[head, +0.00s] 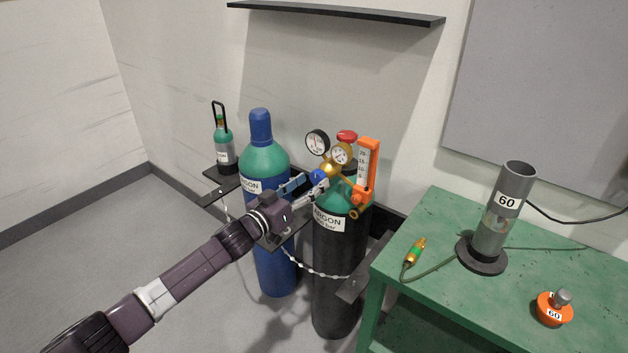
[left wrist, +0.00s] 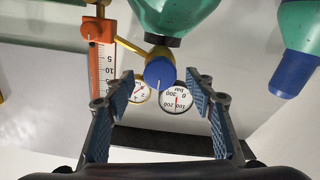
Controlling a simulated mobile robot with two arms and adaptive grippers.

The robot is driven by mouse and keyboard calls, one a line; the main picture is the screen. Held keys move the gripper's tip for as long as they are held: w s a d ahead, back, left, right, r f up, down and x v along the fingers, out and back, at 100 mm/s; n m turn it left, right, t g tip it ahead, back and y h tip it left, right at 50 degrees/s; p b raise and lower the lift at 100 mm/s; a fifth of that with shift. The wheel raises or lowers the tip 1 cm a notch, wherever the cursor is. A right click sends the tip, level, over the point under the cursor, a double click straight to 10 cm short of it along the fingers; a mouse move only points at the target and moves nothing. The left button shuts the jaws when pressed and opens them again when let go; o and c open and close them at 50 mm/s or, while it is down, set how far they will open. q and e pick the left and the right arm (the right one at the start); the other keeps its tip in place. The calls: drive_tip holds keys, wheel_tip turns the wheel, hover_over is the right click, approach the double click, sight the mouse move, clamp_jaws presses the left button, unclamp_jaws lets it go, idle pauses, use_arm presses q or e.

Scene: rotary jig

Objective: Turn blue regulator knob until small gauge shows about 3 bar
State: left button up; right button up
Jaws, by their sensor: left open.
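The blue regulator knob (head: 319,176) sits on the front of the brass regulator (head: 330,167) on the dark argon cylinder (head: 335,260). In the left wrist view the knob (left wrist: 160,72), with a pale line on its face, shows between the fingertips. My left gripper (head: 314,184) is open around or just in front of the knob; contact cannot be told. The small gauge (head: 341,154) has a gold rim; it also shows in the left wrist view (left wrist: 138,93), its needle too small to read surely. A larger bar gauge (head: 317,142) stands beside it. My right gripper is out of view.
An orange flowmeter (head: 367,170) stands close to the right of the regulator. A blue argon cylinder (head: 268,240) stands to the left, with a chain (head: 315,274) across the front. A green table (head: 430,300) at right carries a grey tube (head: 506,200) and brass fitting (head: 416,249).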

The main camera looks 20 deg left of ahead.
use_arm(q)
drive_tip(key=shift+x, duration=1.15)
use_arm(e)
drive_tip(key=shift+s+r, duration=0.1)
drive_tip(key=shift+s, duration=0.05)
use_arm(q)
drive_tip(key=shift+c, duration=0.3)
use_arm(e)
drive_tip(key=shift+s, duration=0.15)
use_arm(q)
drive_tip(key=c, duration=1.1)
